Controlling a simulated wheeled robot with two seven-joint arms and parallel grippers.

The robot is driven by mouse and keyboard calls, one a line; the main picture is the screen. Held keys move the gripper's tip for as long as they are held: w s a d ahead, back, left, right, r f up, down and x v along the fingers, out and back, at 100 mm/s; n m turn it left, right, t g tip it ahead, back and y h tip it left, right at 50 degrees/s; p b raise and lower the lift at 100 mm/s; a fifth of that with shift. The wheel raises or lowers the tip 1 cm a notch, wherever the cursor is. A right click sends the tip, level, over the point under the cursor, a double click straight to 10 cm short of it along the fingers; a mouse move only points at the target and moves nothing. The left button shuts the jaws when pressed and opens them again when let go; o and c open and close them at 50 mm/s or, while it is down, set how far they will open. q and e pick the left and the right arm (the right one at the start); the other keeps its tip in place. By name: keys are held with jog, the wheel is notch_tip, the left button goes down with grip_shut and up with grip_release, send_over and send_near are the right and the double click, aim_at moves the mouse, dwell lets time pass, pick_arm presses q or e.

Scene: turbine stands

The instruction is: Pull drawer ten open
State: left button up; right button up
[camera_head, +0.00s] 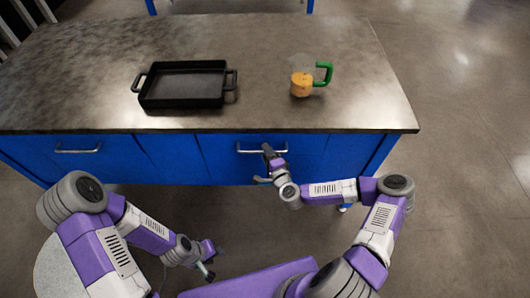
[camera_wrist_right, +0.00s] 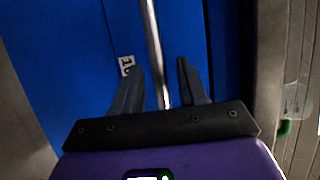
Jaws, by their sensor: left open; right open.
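The blue drawer front with the label 10 (camera_wrist_right: 126,66) fills much of the right wrist view. Its silver bar handle (camera_wrist_right: 153,40) runs between the two dark fingers of my right gripper (camera_wrist_right: 158,88), which are apart, with gaps on both sides of the bar. In the head view my right gripper (camera_head: 270,158) is at the blue front under the counter, by a silver handle (camera_head: 248,150). No gap shows around the drawer front there. My left gripper (camera_head: 208,262) is open and empty, low in front of the counter, away from the drawers.
A black tray (camera_head: 184,85) with two handles and a clear jug (camera_head: 302,66) with a green handle stand on the grey countertop (camera_head: 90,60). An orange item (camera_head: 301,85) is at the jug. Another handle (camera_head: 78,150) is on the left blue front. Floor is clear at right.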

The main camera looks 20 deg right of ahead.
jog(key=shift+x, duration=0.75)
grip_shut()
